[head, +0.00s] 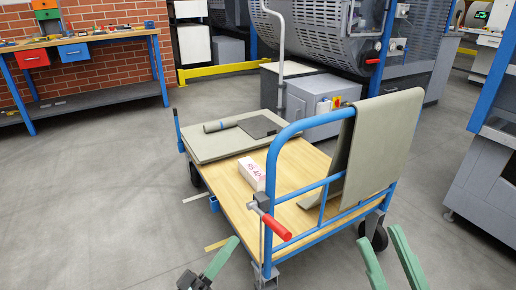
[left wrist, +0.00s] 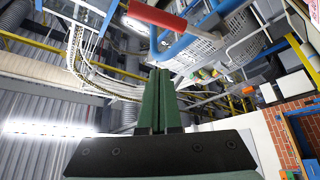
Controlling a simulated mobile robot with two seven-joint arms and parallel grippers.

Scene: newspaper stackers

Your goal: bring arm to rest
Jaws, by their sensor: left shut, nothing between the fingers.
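My left gripper (head: 234,241) is at the bottom of the head view, in front of the cart's near left corner. Its green fingers are pressed together and empty, also in the left wrist view (left wrist: 155,76), where they point up. My right gripper (head: 378,234) is at the bottom right of the head view, near the cart's right wheel. Its two green fingers are apart, with nothing seen between them. The rest of both arms is mostly out of view.
A blue-framed cart (head: 231,207) with a wooden deck stands ahead. It carries a white box (head: 252,174), grey-green boards and a draped cloth (head: 385,135). Its red handle (head: 277,228) is close to my left gripper. Free floor (head: 90,200) lies left; a grey machine (head: 480,180) stands right.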

